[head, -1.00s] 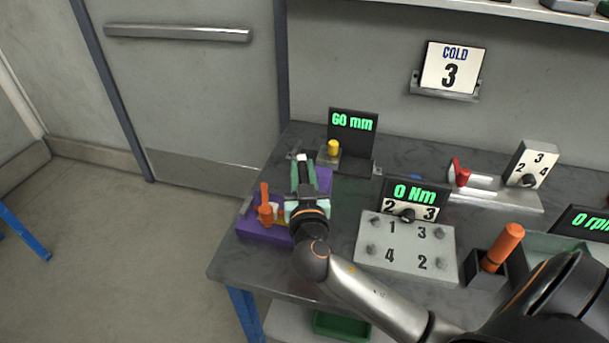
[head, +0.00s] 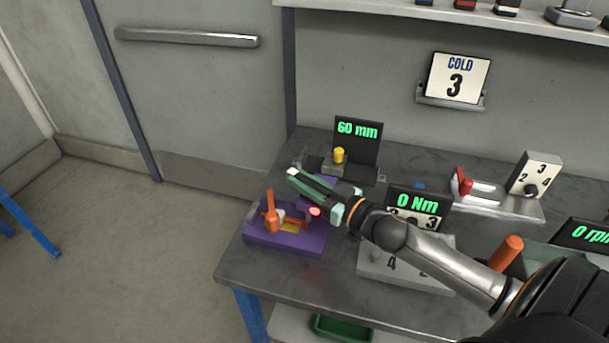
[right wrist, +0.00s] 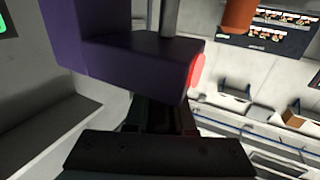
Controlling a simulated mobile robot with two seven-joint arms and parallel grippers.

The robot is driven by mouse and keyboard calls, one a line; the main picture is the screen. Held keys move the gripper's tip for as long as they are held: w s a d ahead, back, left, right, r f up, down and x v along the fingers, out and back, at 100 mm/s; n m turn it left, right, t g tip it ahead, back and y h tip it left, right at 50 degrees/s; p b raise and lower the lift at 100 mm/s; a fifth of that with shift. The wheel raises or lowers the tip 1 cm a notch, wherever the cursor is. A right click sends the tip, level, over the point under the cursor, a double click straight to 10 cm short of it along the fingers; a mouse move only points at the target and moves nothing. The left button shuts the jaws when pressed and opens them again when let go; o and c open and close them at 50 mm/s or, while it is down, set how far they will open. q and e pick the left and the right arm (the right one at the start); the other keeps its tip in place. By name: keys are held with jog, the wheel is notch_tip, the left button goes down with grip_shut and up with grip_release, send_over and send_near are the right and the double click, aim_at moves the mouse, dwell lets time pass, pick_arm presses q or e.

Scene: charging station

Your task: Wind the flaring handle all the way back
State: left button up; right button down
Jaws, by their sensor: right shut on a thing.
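The flaring tool is a purple block (head: 270,238) at the left end of the bench. An upright orange piece (head: 271,212) stands on it, and a red round end (head: 315,211) shows on its right side. My right gripper (head: 305,182) reaches in from the right across the back of the tool, pointing left. It is shut on what I take to be the flaring handle, which the fingers mostly hide. In the right wrist view the purple part (right wrist: 140,62) with its red end (right wrist: 197,75) fills the middle and hides the grip. My left gripper is out of view.
A yellow knob (head: 339,155) and a 60 mm display (head: 358,131) stand behind the gripper. A 0 Nm display (head: 417,198) and numbered plate (head: 385,268) lie close under my right arm. An orange grip (head: 506,253) stands farther right. The floor to the left is clear.

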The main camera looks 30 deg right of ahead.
jog(key=shift+n+y, duration=0.4)
jog(key=shift+y, duration=0.2)
jog(key=c, duration=0.8)
grip_release()
jog(key=shift+a, duration=0.1)
jog(key=shift+o, duration=0.2)
jog(key=v, duration=1.2)
jog(key=shift+s, duration=0.25)
jog(key=shift+r, duration=0.2)
